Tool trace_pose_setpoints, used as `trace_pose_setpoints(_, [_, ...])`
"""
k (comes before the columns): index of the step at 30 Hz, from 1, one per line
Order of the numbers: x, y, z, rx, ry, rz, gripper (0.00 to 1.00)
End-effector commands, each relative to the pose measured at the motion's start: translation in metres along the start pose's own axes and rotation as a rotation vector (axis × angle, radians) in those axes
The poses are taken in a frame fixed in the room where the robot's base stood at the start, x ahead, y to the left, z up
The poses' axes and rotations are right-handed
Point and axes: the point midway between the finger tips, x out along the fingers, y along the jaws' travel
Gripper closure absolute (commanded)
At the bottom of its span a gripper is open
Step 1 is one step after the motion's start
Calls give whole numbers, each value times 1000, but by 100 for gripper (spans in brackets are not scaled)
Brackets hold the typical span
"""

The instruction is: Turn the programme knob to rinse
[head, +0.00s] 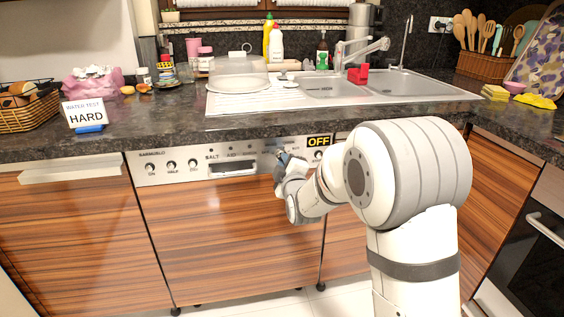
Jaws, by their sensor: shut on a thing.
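My gripper (283,158) is at the dishwasher's control panel (232,172), its fingertips against the front just left of the yellow-on-black OFF sign (319,141). It is shut on what appears to be the programme knob, which the fingers and wrist mostly hide. The knob's pointer and any rinse mark cannot be made out. Several small knobs, one marked HALF (171,165), line the panel's left part.
A dark recessed handle (233,167) lies left of my gripper. The worktop (160,120) overhangs above the panel. The floor before the dishwasher's left part is clear.

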Motion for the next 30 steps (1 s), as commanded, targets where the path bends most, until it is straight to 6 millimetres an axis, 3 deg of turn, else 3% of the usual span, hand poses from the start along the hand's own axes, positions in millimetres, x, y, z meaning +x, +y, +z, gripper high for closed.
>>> trace_pose_setpoints(13, [0, -2, 0, 283, 1, 0, 100])
trace_pose_setpoints(30, [0, -4, 1, 388, 1, -2, 100])
